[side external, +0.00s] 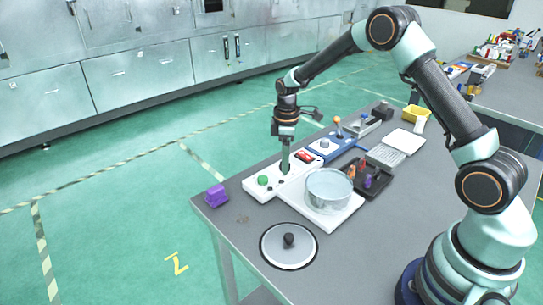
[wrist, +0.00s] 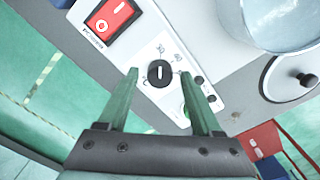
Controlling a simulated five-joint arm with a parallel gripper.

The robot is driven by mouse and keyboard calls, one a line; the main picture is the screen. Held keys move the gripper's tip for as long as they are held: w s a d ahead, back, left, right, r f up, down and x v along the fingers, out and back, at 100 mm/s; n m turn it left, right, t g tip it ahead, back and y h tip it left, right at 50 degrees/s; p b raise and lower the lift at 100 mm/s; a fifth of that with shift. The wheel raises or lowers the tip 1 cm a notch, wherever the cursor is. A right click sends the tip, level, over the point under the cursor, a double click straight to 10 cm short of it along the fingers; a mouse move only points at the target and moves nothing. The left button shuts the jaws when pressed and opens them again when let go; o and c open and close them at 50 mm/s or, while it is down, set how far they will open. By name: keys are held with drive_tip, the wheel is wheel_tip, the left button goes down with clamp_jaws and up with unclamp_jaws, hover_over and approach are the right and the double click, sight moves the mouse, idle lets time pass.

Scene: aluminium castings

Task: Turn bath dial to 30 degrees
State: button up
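The bath dial (wrist: 159,73) is a small round black knob with a white pointer line, on the white panel of the bath unit (side external: 262,192). Printed marks surround it in the wrist view; the angle in degrees cannot be read. My gripper (wrist: 160,76) is open, with one green finger on each side of the dial. Gaps show between dial and fingers, so I see no grip on it. In the side external view my gripper (side external: 285,167) points down over the panel and largely hides the dial.
A red rocker switch (wrist: 109,16) and a green button (side external: 263,180) flank the dial. A clear round vessel (side external: 328,190) stands on the unit. A round lid (side external: 289,257) lies in front, a purple block (side external: 215,195) near the table corner, and a dark tool tray (side external: 377,185) behind.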

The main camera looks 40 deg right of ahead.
idle(0.3)
wheel_tip(320, 180, up, 12)
idle(0.5)
drive_tip(key=s+a+r+m+t, duration=0.2)
drive_tip(key=s+a+r+m, duration=0.15)
drive_tip(key=s+r, duration=0.5)
drive_tip(key=s+a+m+t, duration=0.2)
drive_tip(key=s+m, duration=0.3)
drive_tip(key=s, duration=0.7)
drive_tip(key=shift+a+r+m+t, duration=0.25)
drive_tip(key=shift+r+m+t, duration=0.1)
drive_tip(key=shift+t, duration=0.45)
